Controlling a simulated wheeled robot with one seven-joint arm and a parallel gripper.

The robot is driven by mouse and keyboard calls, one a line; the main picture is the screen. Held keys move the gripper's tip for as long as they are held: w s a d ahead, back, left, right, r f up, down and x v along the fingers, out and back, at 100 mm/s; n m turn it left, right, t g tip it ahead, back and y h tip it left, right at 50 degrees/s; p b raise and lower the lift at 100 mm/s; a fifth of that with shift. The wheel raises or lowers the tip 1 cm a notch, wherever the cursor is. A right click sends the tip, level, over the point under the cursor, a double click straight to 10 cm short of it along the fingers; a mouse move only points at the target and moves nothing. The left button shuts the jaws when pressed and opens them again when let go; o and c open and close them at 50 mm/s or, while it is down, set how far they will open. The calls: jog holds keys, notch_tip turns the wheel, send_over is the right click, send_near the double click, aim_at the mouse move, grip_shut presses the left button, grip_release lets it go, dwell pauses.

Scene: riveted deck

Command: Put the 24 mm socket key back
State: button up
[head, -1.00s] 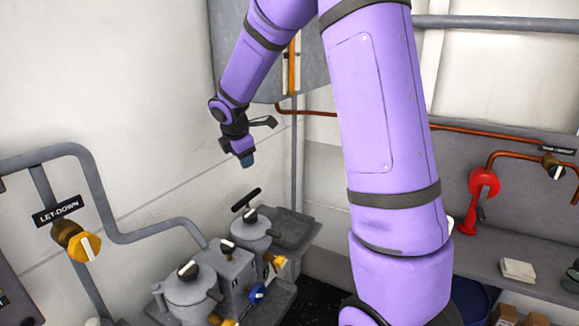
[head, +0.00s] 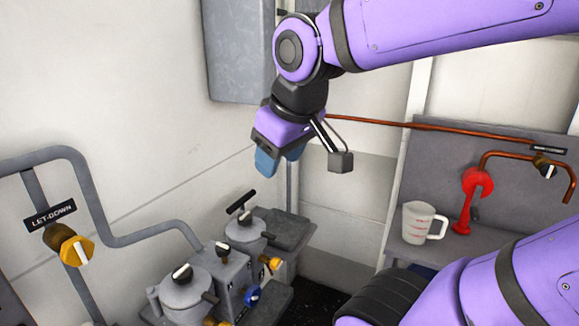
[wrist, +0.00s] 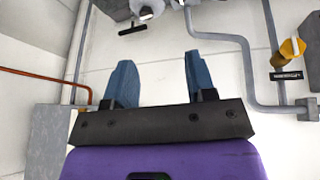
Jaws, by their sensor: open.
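A black T-handled key (head: 241,202), which looks like the socket key, stands on the lid of the rear grey pot (head: 246,232) in the head view. It also shows at the top of the wrist view (wrist: 132,30). No size mark can be read on it. My gripper (head: 279,162) hangs above and to the right of the key in the head view, apart from it. Its blue fingers are spread with nothing between them in the wrist view (wrist: 159,65). I cannot make out a holder for the key.
A second grey pot (head: 185,292) stands in front, with blue and yellow knobs beside it. A grey pipe and yellow LET-DOWN knob (head: 77,251) are on the left wall. A measuring jug (head: 420,222) and red fitting (head: 477,182) are at right. A grey cabinet (head: 240,50) hangs above.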

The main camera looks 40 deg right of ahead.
jog(key=s, duration=0.1)
jog(key=s+m, duration=0.1)
jog(key=s+a, duration=0.1)
jog(key=shift+s+f+m+y, duration=0.3)
jog(key=shift+y, duration=0.1)
jog(key=shift+o, duration=0.2)
dwell(1.8)
